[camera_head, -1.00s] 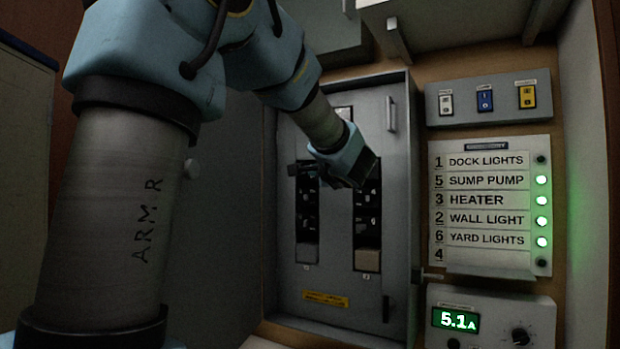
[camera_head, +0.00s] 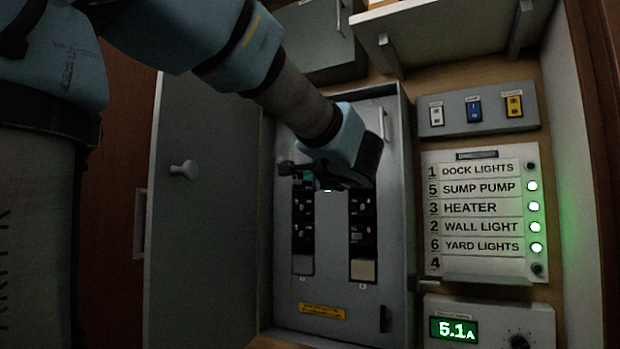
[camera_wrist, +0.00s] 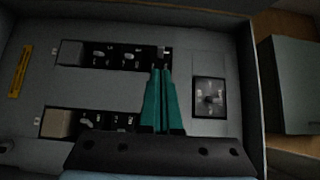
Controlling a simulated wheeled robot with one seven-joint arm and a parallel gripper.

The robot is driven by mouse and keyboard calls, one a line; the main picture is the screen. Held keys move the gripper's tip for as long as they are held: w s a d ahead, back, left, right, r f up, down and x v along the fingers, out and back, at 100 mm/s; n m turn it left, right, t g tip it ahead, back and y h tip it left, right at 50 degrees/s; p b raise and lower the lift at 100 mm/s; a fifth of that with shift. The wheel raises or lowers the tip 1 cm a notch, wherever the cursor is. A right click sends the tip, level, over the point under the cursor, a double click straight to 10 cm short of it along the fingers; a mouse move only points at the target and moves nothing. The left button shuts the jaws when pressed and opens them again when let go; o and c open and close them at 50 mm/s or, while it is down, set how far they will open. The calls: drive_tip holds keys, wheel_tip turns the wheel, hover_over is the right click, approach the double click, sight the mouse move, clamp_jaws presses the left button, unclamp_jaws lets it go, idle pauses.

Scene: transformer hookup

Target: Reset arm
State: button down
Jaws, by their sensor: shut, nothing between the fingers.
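My arm reaches in from the upper left to the open grey breaker panel (camera_head: 328,276). My gripper (camera_wrist: 163,72) shows in the wrist view with its green fingers shut together and nothing between them. Its tips are over the end of one row of breakers (camera_wrist: 115,54); I cannot tell whether they touch. In the head view the gripper (camera_head: 322,184) covers the upper part of both breaker columns, so the upper switches are hidden. Lower switches of the left column (camera_head: 303,231) and right column (camera_head: 362,235) show.
The panel's open door (camera_head: 205,220) stands at the left. At the right are a switch box (camera_head: 478,108), a label board (camera_head: 476,213) with several green lamps lit, and a meter (camera_head: 455,329) reading 5.1A. Grey boxes (camera_head: 309,34) hang above.

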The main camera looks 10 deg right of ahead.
drive_tip(key=s+a+f+n+g+y+p, duration=0.15)
drive_tip(key=a+f+g, duration=0.4)
drive_tip(key=f, duration=0.65)
drive_tip(key=s+a+f+n+g+p, duration=0.1)
drive_tip(key=a+f+n+g, duration=0.4)
drive_tip(key=f, duration=0.7)
drive_tip(key=s+a+f+n+g+h+p, duration=0.1)
drive_tip(key=s+a+f+n+g+h, duration=0.1)
drive_tip(key=s+f, duration=0.4)
drive_tip(key=s+a+f+n+g+h, duration=0.2)
drive_tip(key=s+f+n, duration=0.4)
drive_tip(key=f, duration=0.4)
drive_tip(key=shift+s+a+n+g+p, duration=0.25)
drive_tip(key=shift+a+n+g+p, duration=0.15)
drive_tip(key=shift+a+g, duration=0.55)
drive_tip(key=shift+a, duration=0.1)
